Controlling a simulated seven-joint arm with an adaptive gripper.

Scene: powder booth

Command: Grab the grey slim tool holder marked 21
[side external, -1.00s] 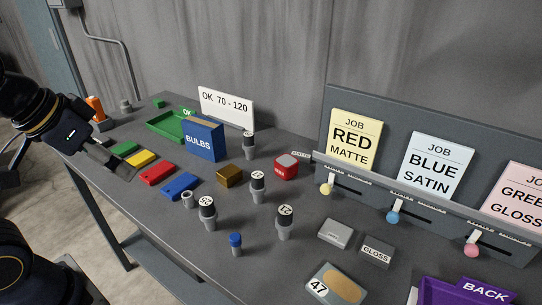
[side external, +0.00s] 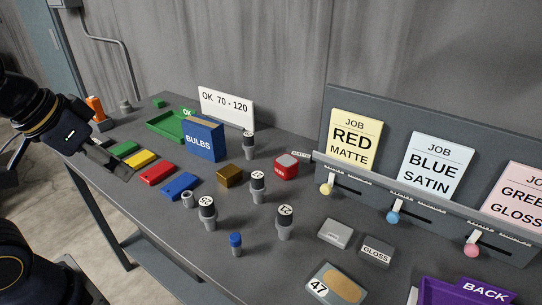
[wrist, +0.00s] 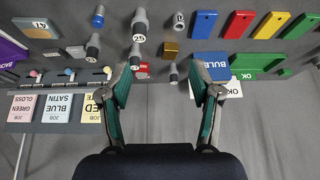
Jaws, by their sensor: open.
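Several tool holders with dark collars, pale marked tops and grey shanks stand upright on the bench. One with a label that looks like 21 (side external: 284,222) stands at the middle front; the small print is hard to be sure of. It seems to be the holder left of my fingers in the wrist view (wrist: 93,46). Others are a holder that looks like 25 (side external: 208,212), one behind it (side external: 258,187) and one by the bulbs box (side external: 248,145). My gripper (wrist: 166,58) is open and empty, above the bench's left part in the side view, apart from the holders.
A blue bulbs box (side external: 204,141), brown block (side external: 229,176), red-and-grey block (side external: 286,167) and blue-capped piece (side external: 236,244) stand near the holders. Coloured plates, including a blue one (side external: 180,186), lie at left. A job-card rack (side external: 360,185) lines the right back.

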